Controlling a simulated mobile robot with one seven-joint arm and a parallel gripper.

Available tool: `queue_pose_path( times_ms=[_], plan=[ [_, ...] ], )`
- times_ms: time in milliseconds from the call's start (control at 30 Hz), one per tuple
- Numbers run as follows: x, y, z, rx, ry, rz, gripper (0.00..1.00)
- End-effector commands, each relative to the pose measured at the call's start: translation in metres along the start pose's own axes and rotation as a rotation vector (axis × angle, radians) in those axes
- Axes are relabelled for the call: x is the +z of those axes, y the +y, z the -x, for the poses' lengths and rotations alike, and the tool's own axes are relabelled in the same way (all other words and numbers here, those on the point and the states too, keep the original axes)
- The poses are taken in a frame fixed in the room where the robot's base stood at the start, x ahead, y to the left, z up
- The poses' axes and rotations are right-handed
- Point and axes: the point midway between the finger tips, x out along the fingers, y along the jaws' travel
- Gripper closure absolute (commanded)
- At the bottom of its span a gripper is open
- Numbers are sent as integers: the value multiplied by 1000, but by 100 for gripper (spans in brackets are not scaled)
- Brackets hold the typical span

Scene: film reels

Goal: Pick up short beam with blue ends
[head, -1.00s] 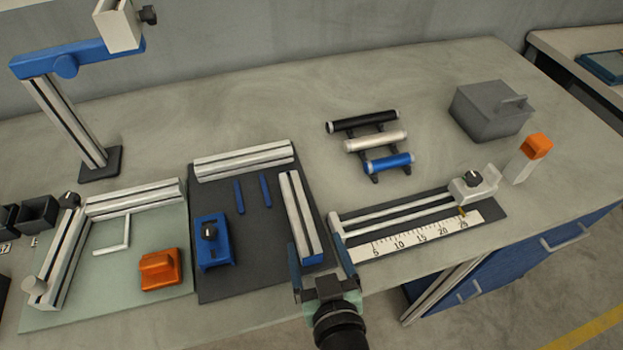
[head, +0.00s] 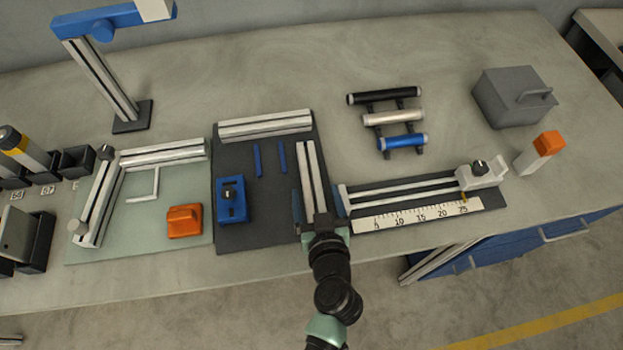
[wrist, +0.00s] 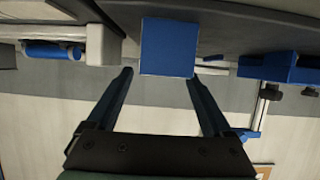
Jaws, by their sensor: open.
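The short beam (head: 311,170) is pale with dark grooves and lies lengthwise on the right side of a dark mat. Its square blue end face (wrist: 167,47) shows in the wrist view, ahead of the fingertips and between their lines. My gripper (head: 319,203) is at the beam's near end in the head view and hides that end. It also shows in the wrist view (wrist: 160,77), open, with nothing between its fingers. One finger appears on each side of the beam from above. I cannot tell how far the fingertips reach along it.
The dark mat (head: 262,195) also bears another pale beam (head: 265,125), two thin blue bars and a blue clamp block (head: 231,200). A ruler fixture (head: 420,214) stands close on the right. An orange block (head: 184,221) lies left.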

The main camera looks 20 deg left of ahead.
Motion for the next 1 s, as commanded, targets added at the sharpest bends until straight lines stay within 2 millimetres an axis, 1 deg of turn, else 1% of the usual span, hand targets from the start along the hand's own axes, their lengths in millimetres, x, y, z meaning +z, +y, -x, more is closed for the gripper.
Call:
queue_pose_path(
  times_ms=[167, 333, 400, 500, 633, 833, 967, 1000],
  plan=[
    [-2, 0, -10, -1, -1, 0, 15],
    [-6, -2, -31, -1, 0, 0, 15],
    [-4, -2, -40, 0, 0, 1, 15],
    [-3, -2, -49, -1, 0, 0, 15],
    [-3, -2, -53, 0, 0, -1, 15],
    [-2, -2, -53, 0, 0, -1, 15],
    [-2, -2, -53, 0, 0, -1, 38],
    [-2, -2, -53, 0, 0, -1, 46]
  ],
)
